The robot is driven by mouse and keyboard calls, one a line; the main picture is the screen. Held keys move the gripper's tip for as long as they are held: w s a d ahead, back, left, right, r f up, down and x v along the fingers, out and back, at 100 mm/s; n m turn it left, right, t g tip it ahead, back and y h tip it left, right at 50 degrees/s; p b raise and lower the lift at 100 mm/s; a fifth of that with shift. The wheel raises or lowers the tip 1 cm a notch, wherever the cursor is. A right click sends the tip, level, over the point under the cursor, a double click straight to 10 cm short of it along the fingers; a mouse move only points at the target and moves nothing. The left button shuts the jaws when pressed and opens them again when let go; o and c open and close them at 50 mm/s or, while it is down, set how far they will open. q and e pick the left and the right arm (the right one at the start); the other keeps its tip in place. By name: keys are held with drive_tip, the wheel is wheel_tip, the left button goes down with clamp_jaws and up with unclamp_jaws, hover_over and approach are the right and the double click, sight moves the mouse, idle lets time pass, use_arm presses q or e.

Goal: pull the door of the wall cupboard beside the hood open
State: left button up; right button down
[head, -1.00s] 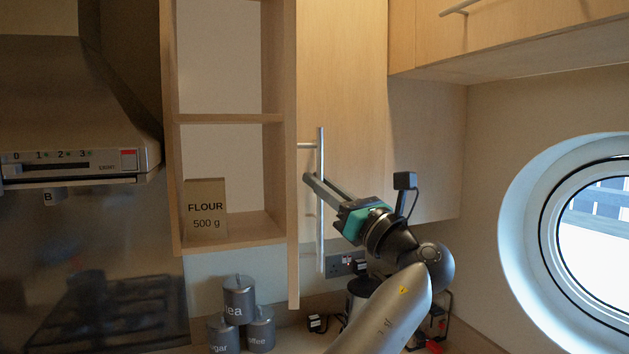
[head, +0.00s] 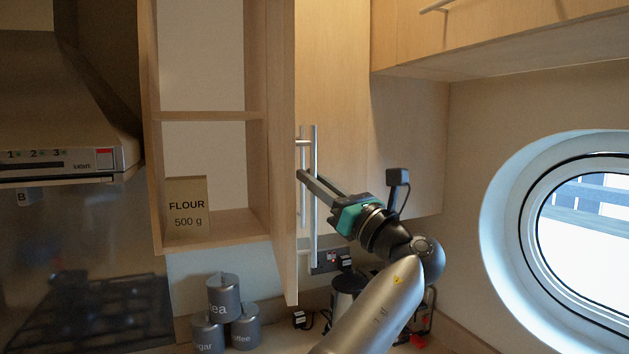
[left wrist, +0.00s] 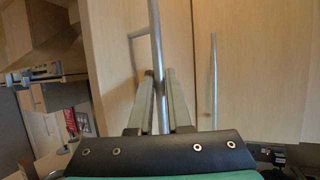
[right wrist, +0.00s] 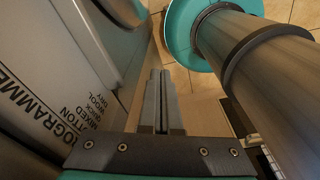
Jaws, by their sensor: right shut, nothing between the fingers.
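The wall cupboard (head: 156,200) beside the hood stands open, with its shelves showing. Its door (head: 283,120) is swung out towards me, seen nearly edge-on with some of its inner face. The door's upright metal bar handle (head: 314,240) is on its outer side; the handle also shows in the left wrist view (left wrist: 155,35). My left gripper (head: 308,178) has its fingers on both sides of the bar and looks shut on it; the left wrist view (left wrist: 160,95) shows the bar between them. My right gripper (right wrist: 163,95) is shut and empty, low beside an appliance.
The hood (head: 70,110) is at left. A flour packet (head: 187,208) stands on the cupboard's lower shelf. Canisters (head: 223,295) stand on the worktop below. At right are a neighbouring cupboard front (head: 335,80), an overhead cupboard (head: 500,35) and a round porthole (head: 580,230).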

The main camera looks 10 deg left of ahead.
use_arm(q)
drive_tip(key=o, duration=0.4)
drive_tip(key=shift+w, duration=0.1)
drive_tip(key=shift+f, duration=0.1)
drive_tip(key=shift+b+v, duration=2.3)
drive_tip(key=shift+v, duration=5.35)
